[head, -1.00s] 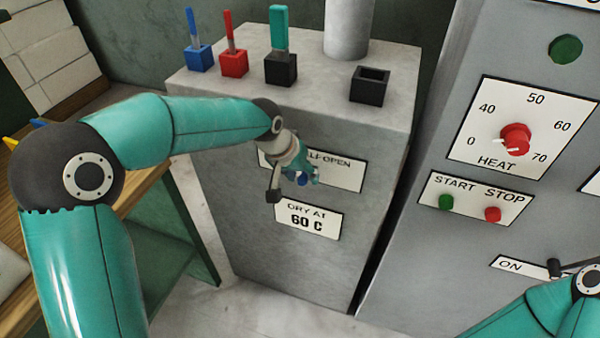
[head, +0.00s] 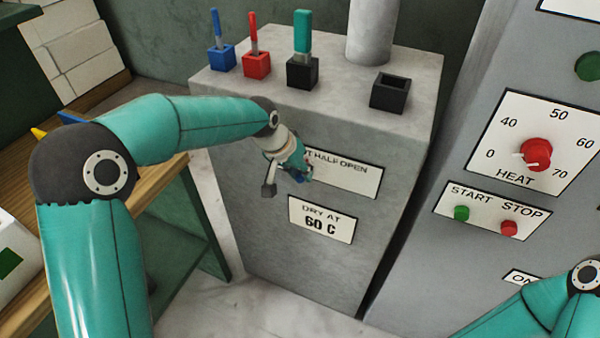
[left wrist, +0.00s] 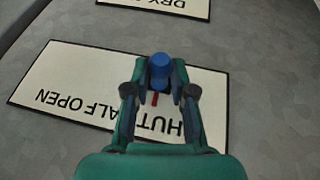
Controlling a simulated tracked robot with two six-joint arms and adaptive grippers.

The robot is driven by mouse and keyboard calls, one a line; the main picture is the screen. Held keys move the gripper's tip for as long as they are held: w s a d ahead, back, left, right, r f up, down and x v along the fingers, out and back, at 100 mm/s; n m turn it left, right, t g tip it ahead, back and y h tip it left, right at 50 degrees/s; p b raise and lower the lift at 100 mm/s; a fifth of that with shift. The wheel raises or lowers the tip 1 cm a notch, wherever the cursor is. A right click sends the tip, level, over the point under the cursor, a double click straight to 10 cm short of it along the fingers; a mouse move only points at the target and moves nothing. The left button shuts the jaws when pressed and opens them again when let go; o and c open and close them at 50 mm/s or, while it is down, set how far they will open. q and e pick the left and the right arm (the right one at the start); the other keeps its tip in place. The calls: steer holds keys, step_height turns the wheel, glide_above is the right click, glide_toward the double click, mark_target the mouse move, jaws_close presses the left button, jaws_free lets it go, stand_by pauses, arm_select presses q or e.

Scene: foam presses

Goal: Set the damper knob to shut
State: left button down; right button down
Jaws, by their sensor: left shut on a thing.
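The blue damper knob (left wrist: 160,68) shows in the left wrist view between the two fingers of my left gripper (left wrist: 159,88), which is shut on it. A short red mark (left wrist: 155,98) shows beside the knob, on the side of the letters "HUT". The damper plate (left wrist: 75,85) reads upside down there, with "HALF" and "OPEN" further left. The first letter of "SHUT" is hidden by a finger. In the head view my left gripper (head: 301,170) is at the left end of the plate (head: 352,178) and hides most of the knob. My right gripper is out of view.
Below the plate is a "DRY AT 60 C" sign (head: 320,220). Blue, red and black holders and an empty black socket (head: 390,93) stand on top of the grey cabinet (head: 225,87). To the right, a panel bears a red heat knob (head: 536,153) and start and stop buttons.

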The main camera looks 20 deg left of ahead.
arm_select(q)
steer(key=shift+w+a, duration=0.15)
steer(key=shift+a, duration=0.85)
steer(key=c, duration=1)
jaws_free()
steer(key=shift+a, duration=0.1)
steer(key=shift+o, duration=0.2)
steer(key=v, duration=1.2)
